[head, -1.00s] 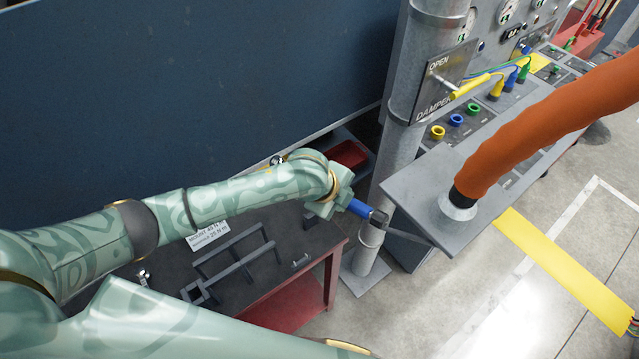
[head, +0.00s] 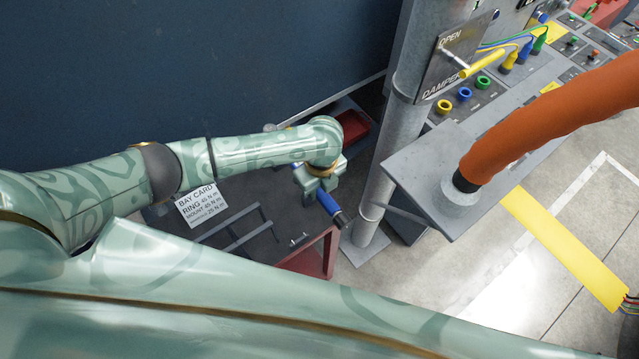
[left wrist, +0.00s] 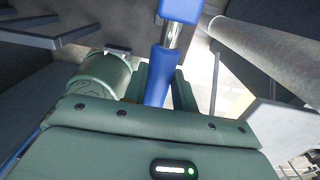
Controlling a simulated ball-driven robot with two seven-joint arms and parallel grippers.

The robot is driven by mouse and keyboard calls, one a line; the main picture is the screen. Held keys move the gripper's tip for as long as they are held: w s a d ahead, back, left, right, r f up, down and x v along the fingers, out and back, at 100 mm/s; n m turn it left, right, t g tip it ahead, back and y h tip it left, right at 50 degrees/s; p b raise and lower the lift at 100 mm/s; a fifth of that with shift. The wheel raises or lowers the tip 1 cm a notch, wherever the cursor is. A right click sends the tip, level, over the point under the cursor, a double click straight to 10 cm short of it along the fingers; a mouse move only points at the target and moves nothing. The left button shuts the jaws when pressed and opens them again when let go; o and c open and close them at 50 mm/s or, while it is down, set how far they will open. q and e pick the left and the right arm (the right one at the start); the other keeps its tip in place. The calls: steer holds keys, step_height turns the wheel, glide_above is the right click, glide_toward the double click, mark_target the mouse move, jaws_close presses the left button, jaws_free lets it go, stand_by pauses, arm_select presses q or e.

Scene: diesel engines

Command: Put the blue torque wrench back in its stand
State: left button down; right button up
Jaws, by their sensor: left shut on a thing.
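The blue torque wrench (head: 329,204) is in my left gripper (head: 322,187), above the right part of the dark-topped cart. Its blue grip with a dark end slants down to the right in the head view. The left wrist view shows its blue body (left wrist: 158,72) between the fingers (left wrist: 160,88), with a bright metal section and another blue part beyond. A grey bar frame (head: 236,232), which looks like the stand, is on the cart top left of the wrench and stands empty. My right arm crosses the bottom of the head view; its gripper is out of view.
A white bay card (head: 201,205) stands at the cart's left. A red tray (head: 355,126) lies behind the gripper. A grey pipe (head: 388,150) rises close to the right, beside a grey shelf (head: 425,185) with an orange hose (head: 540,120). A dark blue wall closes the back.

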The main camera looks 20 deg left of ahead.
arm_select(q)
steer(key=f+b, duration=0.3)
steer(key=shift+w+f, duration=0.2)
steer(key=shift+w, duration=0.15)
steer(key=shift+f+b, duration=0.3)
steer(key=shift+b, duration=0.25)
step_height(320, 180, down, 2)
steer(key=shift+s+f+b, duration=0.1)
steer(key=shift+b, duration=0.4)
steer(key=shift+f, duration=0.55)
stand_by(0.4)
steer(key=c, duration=0.8)
jaws_free()
steer(key=shift+o, duration=0.2)
steer(key=shift+r+p, duration=0.1)
steer(key=shift+p, duration=0.2)
